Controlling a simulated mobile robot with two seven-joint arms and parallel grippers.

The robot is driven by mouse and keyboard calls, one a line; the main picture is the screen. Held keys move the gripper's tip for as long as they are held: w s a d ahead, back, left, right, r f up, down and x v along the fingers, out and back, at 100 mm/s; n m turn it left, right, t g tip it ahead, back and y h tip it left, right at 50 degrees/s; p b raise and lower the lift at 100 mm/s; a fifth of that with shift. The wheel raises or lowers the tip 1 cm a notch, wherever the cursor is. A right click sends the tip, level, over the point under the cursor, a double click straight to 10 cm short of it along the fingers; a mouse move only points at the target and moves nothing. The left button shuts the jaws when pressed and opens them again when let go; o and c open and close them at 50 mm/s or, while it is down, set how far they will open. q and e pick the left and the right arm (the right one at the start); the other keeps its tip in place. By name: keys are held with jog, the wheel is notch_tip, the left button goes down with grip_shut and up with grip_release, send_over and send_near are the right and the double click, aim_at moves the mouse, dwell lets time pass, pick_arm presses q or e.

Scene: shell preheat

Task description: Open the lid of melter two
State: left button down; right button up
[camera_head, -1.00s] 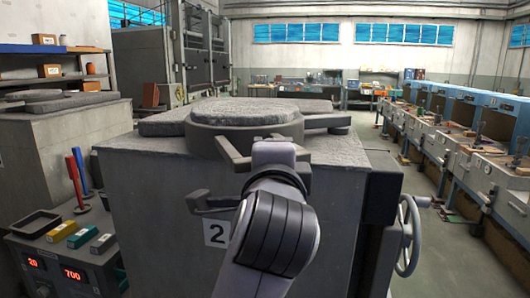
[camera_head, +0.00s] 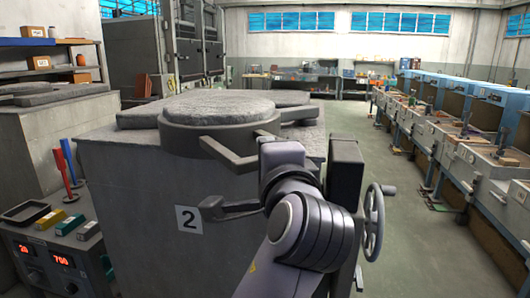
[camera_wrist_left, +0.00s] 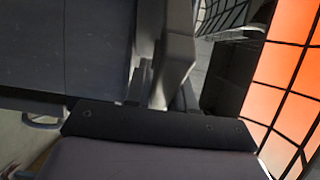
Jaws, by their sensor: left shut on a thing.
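Melter two is a large grey block (camera_head: 130,195) with a "2" plate (camera_head: 188,220) on its front. Its thick round grey lid (camera_head: 222,107) lies flat on top. A dark bar (camera_head: 226,152) stands out at the lid's front edge. My left gripper (camera_head: 268,146) is at the right end of this bar, shut on it; my own wrist hides the fingertips in the head view. In the left wrist view a grey bar (camera_wrist_left: 176,55) comes down to my dark gripper (camera_wrist_left: 160,118). My right gripper is not in view.
A curved grey lever (camera_head: 232,208) projects below the bar. A handwheel (camera_head: 374,222) stands at the melter's right side. A control box (camera_head: 50,258) and another melter (camera_head: 48,138) are at left. Blue machines (camera_head: 480,150) line the right; the aisle floor (camera_head: 400,220) between is clear.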

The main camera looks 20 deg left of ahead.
pick_arm(q)
jog(key=shift+d, duration=0.45)
jog(key=c, duration=1)
grip_release()
jog(key=shift+w+d, duration=0.1)
jog(key=shift+c, duration=0.2)
